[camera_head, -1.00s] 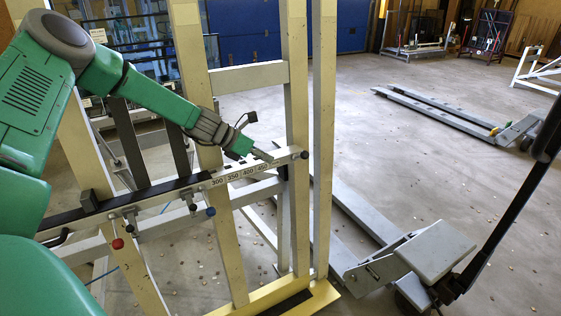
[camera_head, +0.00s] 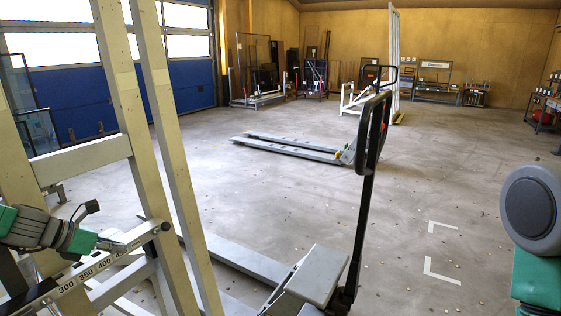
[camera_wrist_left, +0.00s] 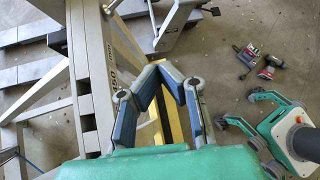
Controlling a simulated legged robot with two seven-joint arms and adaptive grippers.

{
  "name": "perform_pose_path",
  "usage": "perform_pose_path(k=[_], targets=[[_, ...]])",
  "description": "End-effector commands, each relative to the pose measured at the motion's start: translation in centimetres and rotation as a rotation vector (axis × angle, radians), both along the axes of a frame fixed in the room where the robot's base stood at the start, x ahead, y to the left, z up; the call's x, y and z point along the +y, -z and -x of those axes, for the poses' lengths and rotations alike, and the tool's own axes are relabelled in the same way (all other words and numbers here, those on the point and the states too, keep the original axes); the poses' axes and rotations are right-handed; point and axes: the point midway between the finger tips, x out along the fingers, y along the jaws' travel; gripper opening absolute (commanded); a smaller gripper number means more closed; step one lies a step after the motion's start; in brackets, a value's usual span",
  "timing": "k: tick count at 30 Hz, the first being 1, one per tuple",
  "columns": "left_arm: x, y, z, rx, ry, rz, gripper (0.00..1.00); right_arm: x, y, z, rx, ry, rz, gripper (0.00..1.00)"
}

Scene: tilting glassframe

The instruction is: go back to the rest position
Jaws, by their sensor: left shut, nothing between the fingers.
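The left gripper (camera_head: 113,244) shows at the lower left of the head view, next to the ruled measuring bar (camera_head: 75,277) of the pale wooden frame (camera_head: 121,90). I cannot tell whether it touches the bar. In the left wrist view its blue-padded fingers (camera_wrist_left: 160,70) are shut with nothing between them, and the frame (camera_wrist_left: 92,75) stands at their left. My right arm shows only as a grey joint cap and green link at the right edge of the head view. The right gripper is not in view.
A hand pallet truck (camera_head: 316,275) stands close in front, its dark handle (camera_head: 372,135) rising in the middle. Another pallet truck's forks (camera_head: 290,147) lie farther back. The floor at centre right is open, with white corner marks (camera_head: 440,273).

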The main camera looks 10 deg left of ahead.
Motion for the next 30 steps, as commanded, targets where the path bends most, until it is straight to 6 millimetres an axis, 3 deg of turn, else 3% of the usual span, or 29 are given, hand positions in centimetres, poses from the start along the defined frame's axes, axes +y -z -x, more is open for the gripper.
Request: perform_pose_path(k=[5,9,12,15,18,21,25,30], targets=[[-6.7,7.9,4.9,0.055,0.392,-0.377,0.00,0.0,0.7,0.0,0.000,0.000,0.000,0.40],[-11.7,14.7,12.1,0.055,0.892,-0.717,0.00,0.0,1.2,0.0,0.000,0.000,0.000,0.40],[-14.4,18.4,18.4,0.007,1.311,-0.910,0.00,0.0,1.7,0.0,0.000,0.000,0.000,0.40],[-16.6,20.9,24.8,-0.092,1.745,-1.041,0.00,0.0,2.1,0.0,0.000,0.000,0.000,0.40],[-18.1,21.9,30.1,-0.227,2.109,-1.101,0.00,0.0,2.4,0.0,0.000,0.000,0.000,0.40],[-19.1,22.1,33.8,-0.355,2.365,-1.117,0.00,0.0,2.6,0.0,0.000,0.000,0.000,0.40],[-19.8,22.0,36.2,-0.466,2.534,-1.116,0.00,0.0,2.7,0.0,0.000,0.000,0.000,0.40],[-19.9,21.9,36.7,-0.494,2.571,-1.115,0.00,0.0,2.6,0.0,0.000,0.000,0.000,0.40]])
